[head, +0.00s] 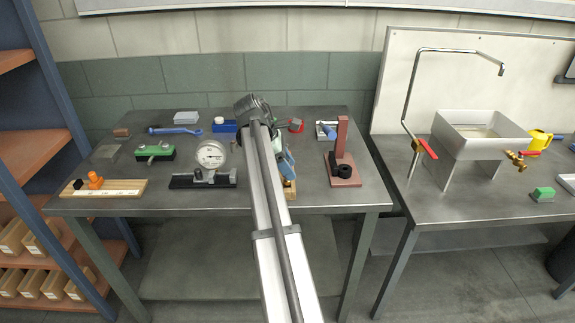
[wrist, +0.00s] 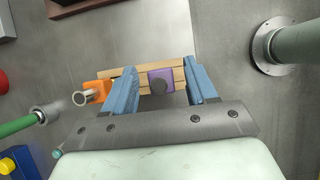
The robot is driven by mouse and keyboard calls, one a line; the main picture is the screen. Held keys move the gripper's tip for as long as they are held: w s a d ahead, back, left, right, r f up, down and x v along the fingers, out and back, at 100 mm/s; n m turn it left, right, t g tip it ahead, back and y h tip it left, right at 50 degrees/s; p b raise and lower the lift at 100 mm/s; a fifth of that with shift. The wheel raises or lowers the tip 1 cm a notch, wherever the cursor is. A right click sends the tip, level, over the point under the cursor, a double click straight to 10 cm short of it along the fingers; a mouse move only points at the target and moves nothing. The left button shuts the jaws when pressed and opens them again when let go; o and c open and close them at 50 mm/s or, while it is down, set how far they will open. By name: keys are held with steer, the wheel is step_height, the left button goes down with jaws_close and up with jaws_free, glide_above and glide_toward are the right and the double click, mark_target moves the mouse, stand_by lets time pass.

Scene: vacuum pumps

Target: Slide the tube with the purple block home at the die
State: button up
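My gripper (wrist: 162,74) has two blue fingers, set apart and open. In the wrist view a purple block (wrist: 153,75) with a dark round part on it shows between them, with a gap on each side. It sits on a slatted wooden base (wrist: 178,76). An orange block (wrist: 90,88) with a pale round-ended piece stands on the base just left of the left finger. I cannot tell which part is the die. In the head view my arm hides most of this; the blue fingers (head: 287,163) and a corner of the wooden base (head: 291,189) show.
A dark red stand with a post (head: 342,140) is right of my gripper. Another wooden board (head: 125,188) with orange and black pieces is far left. A grey post with round flange (wrist: 268,47) stands right in the wrist view.

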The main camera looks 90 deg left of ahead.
steer(key=v, duration=1.4)
steer(key=shift+w, duration=0.2)
stand_by(0.7)
